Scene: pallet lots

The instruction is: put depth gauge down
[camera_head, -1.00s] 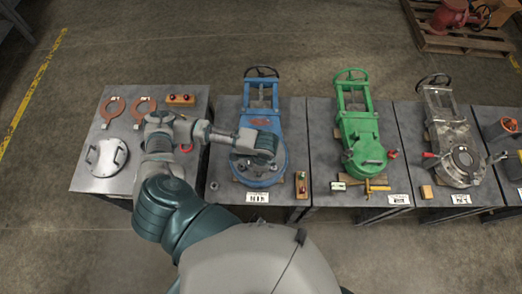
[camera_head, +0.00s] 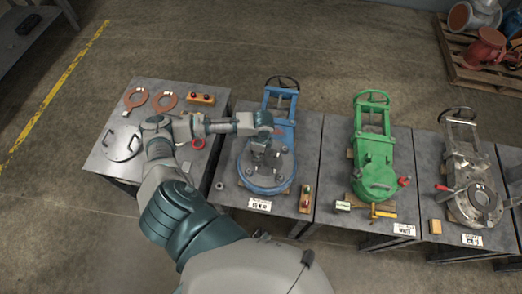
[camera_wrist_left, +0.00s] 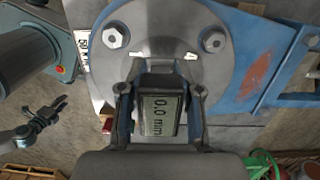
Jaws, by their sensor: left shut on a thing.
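The depth gauge (camera_wrist_left: 160,113) is a dark block with a lit display reading 0.0 mm. My left gripper (camera_wrist_left: 161,92) is shut on it, one finger on each side. In the head view, my left gripper (camera_head: 266,163) points down over the round flange of the blue valve (camera_head: 262,185); the gauge cannot be made out there. In the wrist view, the valve's grey bolted face (camera_wrist_left: 165,35) lies behind the gauge; I cannot tell whether they touch. A dark gripper, apparently my right (camera_wrist_left: 45,115), shows at the wrist view's left; its jaw state is unclear.
A green valve (camera_head: 374,180) and a grey valve (camera_head: 470,190) stand on tables to the right. The left table holds orange rings (camera_head: 165,102), a round plate (camera_head: 122,145) and a wooden block with red knobs (camera_head: 201,99). Another knobbed block (camera_head: 306,197) lies right of the blue valve.

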